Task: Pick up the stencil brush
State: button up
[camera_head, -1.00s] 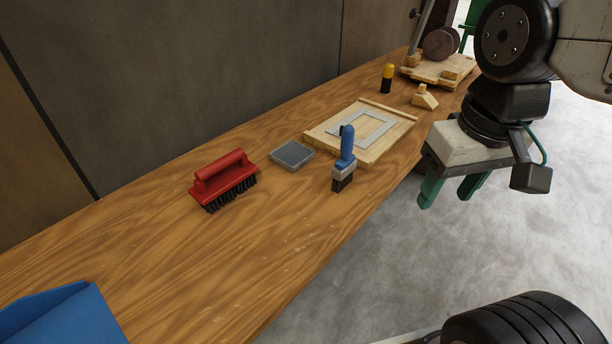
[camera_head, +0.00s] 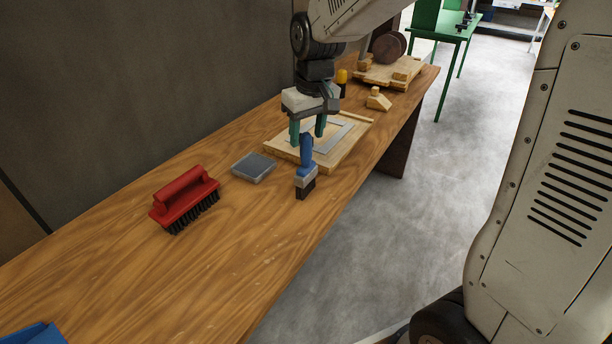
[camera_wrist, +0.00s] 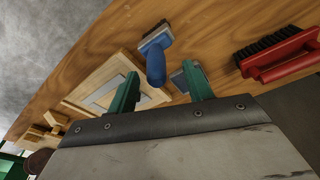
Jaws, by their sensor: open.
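The stencil brush (camera_head: 306,168) has a blue handle, a pale metal collar and dark bristles. In the head view it stands upright, bristles down, on the bench near its front edge, just in front of the wooden stencil board. In the wrist view the brush (camera_wrist: 155,52) shows beyond the fingertips, its handle end pointing towards the gap between them. My gripper (camera_head: 307,136) has green fingers, spread apart and empty. In the head view it hangs over the stencil board, close behind and above the brush handle. The wrist view shows both fingers (camera_wrist: 160,82) apart with nothing between them.
A red scrub brush (camera_head: 184,197) and a grey flat pad (camera_head: 254,167) lie left on the wooden bench (camera_head: 225,265). The stencil board (camera_head: 343,155) is behind the brush. A wooden block (camera_head: 378,100) and yellow-topped bottle (camera_head: 342,80) stand farther back.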

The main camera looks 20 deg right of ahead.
aim_at(306, 148)
jog(key=f, duration=0.1)
jog(key=w+f, duration=0.1)
jog(key=f, duration=0.2)
jog(key=shift+w+d+f, duration=0.15)
jog(key=shift+w+f, duration=0.1)
jog(key=shift+w, duration=0.15)
jog(key=shift+f, duration=0.6)
jog(key=c, duration=1.1)
